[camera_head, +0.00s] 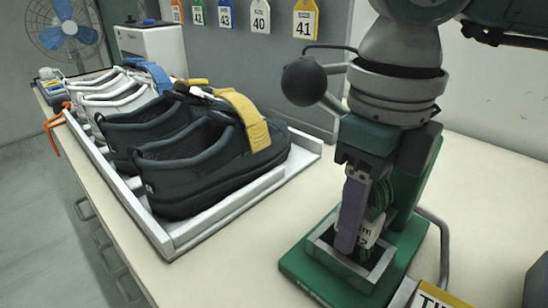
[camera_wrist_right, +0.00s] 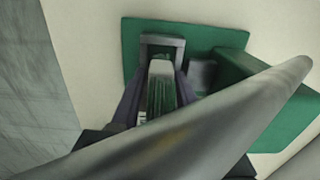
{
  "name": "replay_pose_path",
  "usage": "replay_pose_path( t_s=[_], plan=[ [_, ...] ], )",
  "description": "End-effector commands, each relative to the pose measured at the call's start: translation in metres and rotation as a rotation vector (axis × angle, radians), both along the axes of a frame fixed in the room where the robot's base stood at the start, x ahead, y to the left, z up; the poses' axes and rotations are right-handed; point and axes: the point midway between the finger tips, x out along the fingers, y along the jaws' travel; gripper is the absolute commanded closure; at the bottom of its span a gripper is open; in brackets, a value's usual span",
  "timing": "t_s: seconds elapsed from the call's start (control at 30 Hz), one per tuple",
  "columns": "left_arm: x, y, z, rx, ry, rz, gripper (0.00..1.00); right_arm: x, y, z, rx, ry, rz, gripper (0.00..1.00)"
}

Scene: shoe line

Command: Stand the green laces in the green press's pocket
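The green press (camera_head: 318,272) stands on the table at the lower right, its square grey-rimmed pocket (camera_head: 386,262) facing up. My right gripper (camera_head: 362,232) points down over the pocket. It is shut on the green laces (camera_head: 378,205), which are upright with a white label band (camera_head: 370,234). Their lower end is at the pocket opening; the fingers hide whether it touches the bottom. In the right wrist view, the laces (camera_wrist_right: 161,94) sit between the two fingers, in line with the pocket rim (camera_wrist_right: 162,42). My left gripper is not in view.
A white tray (camera_head: 225,222) with black shoes (camera_head: 195,165) and white shoes (camera_head: 110,98) lies to the left. The press lever with a black ball (camera_head: 303,81) rises beside my right wrist. A yellow-edged sign (camera_head: 440,296) stands at the front. Table between tray and press is clear.

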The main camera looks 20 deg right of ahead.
Motion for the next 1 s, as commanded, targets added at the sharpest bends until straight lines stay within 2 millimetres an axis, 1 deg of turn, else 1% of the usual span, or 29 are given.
replay_pose_path(
  t_s=[0.03,0.13,0.37,0.47,0.57,0.8,0.9,1.0],
  plan=[
    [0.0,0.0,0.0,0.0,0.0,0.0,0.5,0.0,0.0,0.0,0.0,0.0,0.0,0.49],
    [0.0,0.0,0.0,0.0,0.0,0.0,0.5,0.0,0.0,0.0,0.0,0.0,0.0,0.37],
    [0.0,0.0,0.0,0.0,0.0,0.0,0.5,0.0,0.0,0.0,-0.001,0.0,0.0,0.37],
    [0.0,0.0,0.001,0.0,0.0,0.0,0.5,0.0,0.0,0.005,-0.001,-0.001,-0.001,0.37],
    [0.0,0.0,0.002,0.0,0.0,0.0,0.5,0.001,0.0,0.018,0.0,-0.004,0.0,0.37],
    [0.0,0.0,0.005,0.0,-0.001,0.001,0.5,0.001,0.001,0.067,0.002,-0.005,0.001,0.37],
    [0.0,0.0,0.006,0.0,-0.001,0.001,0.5,0.001,0.001,0.084,0.002,-0.004,0.001,0.37],
    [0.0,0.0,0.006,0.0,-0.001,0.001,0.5,0.0,0.001,0.094,0.002,-0.001,0.001,0.37]
  ],
)
